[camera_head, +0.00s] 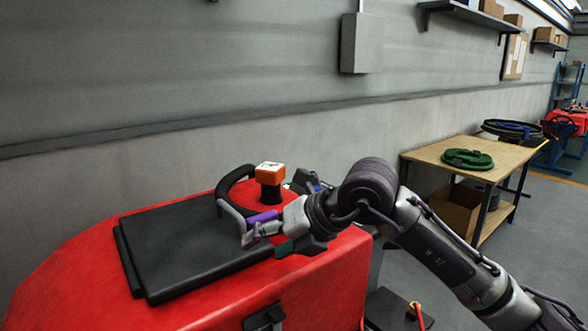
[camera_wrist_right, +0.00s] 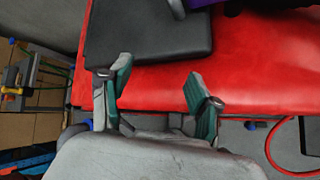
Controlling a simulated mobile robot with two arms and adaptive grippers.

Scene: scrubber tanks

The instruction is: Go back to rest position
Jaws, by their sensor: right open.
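My right gripper (camera_head: 268,241) is over the top of the red scrubber machine (camera_head: 310,285), near the right edge of its black pad (camera_head: 190,245). In the right wrist view, its two green-padded fingers (camera_wrist_right: 158,85) stand wide apart with nothing between them. Behind them lie the red machine top (camera_wrist_right: 260,80) and the black pad (camera_wrist_right: 150,35). I cannot tell whether the fingers touch the machine. My left gripper is not in view.
A black curved handle (camera_head: 232,180), an orange-and-white block (camera_head: 270,171) on a black post, and a purple part (camera_head: 263,217) are close to my right gripper. A wooden table (camera_head: 450,155) with a green ring-shaped thing (camera_head: 468,159) stands to the right. The wall is behind.

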